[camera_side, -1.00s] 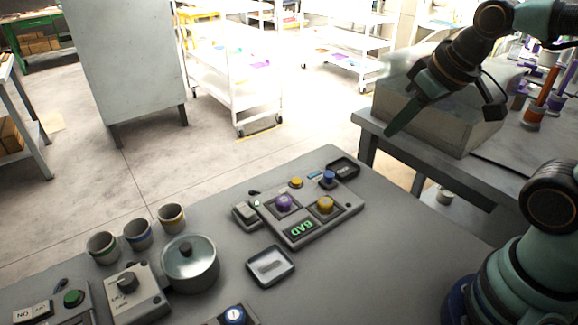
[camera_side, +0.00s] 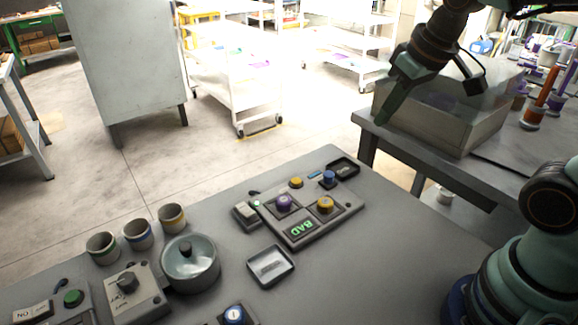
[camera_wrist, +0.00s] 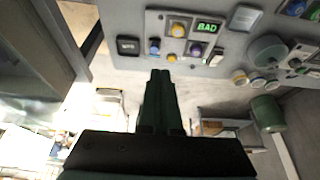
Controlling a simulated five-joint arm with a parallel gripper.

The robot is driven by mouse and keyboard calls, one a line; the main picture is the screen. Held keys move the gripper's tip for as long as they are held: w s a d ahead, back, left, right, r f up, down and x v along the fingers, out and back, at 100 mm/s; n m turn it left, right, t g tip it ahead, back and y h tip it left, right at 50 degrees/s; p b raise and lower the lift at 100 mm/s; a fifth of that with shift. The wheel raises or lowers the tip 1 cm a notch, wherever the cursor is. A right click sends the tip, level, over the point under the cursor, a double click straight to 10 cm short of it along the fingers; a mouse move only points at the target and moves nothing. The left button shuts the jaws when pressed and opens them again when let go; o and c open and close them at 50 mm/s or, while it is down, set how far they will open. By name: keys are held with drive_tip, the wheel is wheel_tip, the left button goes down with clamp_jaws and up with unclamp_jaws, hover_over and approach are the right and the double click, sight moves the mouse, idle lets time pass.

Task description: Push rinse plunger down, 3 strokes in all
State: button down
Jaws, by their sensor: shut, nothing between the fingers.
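A grey panel (camera_side: 305,233) on the bench carries a purple knob (camera_side: 284,203), a large yellow knob (camera_side: 325,204), a small yellow knob (camera_side: 296,182), a blue knob (camera_side: 328,177) and a green-lit "BAD" display (camera_side: 300,229). No label tells me which one is the rinse plunger. In the wrist view the panel (camera_wrist: 185,40) lies beyond my fingertips, with the purple knob (camera_wrist: 195,49) among the others. My gripper (camera_side: 382,118) is shut and empty, held in the air beyond the panel's upper right, apart from every knob. Its closed fingers show in the wrist view (camera_wrist: 160,76).
A lidded pot (camera_side: 190,262), several cups (camera_side: 137,235), a shallow tray (camera_side: 271,265) and a dial box (camera_side: 138,294) stand on the bench left of and below the panel. A large bin (camera_side: 440,122) on the right-hand table is close behind my gripper.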

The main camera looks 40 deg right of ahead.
drive_tip(key=w+f+g, duration=0.1)
drive_tip(key=w+g, duration=0.1)
drive_tip(key=w, duration=0.5)
drive_tip(key=g, duration=0.3)
hover_over(330, 174)
drive_tip(key=shift+f, duration=2.5)
wheel_tip(330, 174, down, 14)
